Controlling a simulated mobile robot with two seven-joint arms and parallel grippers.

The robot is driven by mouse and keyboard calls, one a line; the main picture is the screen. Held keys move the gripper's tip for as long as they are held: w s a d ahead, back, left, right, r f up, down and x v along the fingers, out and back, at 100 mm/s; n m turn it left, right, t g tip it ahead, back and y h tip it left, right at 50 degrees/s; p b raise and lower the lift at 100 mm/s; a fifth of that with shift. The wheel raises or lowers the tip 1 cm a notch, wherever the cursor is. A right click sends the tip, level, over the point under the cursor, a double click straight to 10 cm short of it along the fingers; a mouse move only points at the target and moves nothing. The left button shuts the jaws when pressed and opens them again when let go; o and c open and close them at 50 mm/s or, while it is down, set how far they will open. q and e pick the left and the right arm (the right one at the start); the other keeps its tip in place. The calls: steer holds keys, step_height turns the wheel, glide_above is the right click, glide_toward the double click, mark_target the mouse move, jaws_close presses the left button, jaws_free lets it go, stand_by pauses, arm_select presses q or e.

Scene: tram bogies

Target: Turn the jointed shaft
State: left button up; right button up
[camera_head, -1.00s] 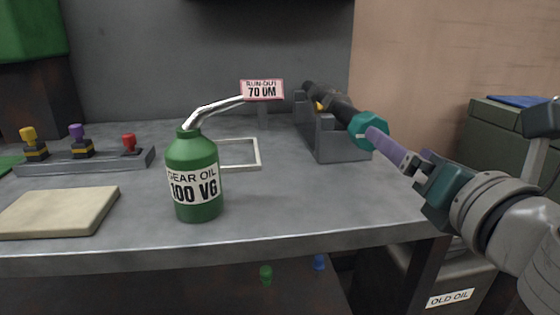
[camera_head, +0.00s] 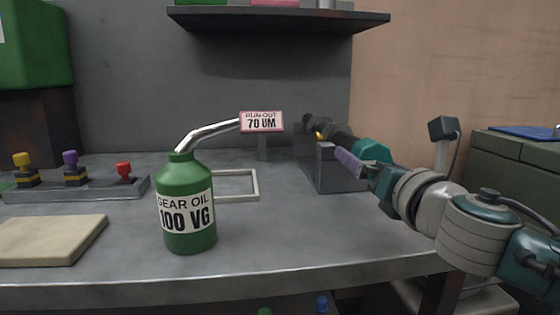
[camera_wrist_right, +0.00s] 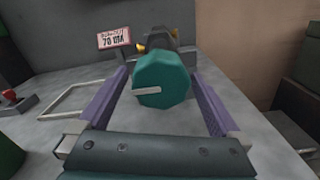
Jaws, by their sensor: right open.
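The jointed shaft (camera_head: 340,140) lies dark in a grey cradle (camera_head: 338,172) at the right of the bench. Its near end is a teal faceted knob (camera_head: 372,151), which in the right wrist view (camera_wrist_right: 162,81) carries a pale line pointing left. My right gripper (camera_head: 360,163) is open. In the wrist view its two purple fingers (camera_wrist_right: 158,100) stand on either side of the knob, and gaps show between them and it. In the head view the gripper partly hides the knob. My left gripper is not in view.
A green gear oil can (camera_head: 187,215) stands at the front of the bench, left of the cradle. A run-out sign (camera_head: 262,122) and a pale frame (camera_head: 257,186) are behind it. A rack of coloured knobs (camera_head: 80,190) and a beige pad (camera_head: 50,240) are left.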

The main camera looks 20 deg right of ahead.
steer(key=c, duration=1.3)
steer(key=shift+m, duration=0.4)
steer(key=m, duration=0.3)
steer(key=shift+a+m, duration=0.1)
steer(key=shift+m, duration=0.3)
steer(key=m, duration=0.4)
steer(key=shift+r, duration=0.1)
steer(key=m, duration=0.5)
steer(key=shift+w+a+r, duration=0.1)
steer(key=shift+r, duration=0.05)
steer(key=m, duration=0.4)
steer(key=shift+r+p, duration=0.1)
steer(key=shift+p, duration=0.25)
steer(key=shift+m, duration=0.3)
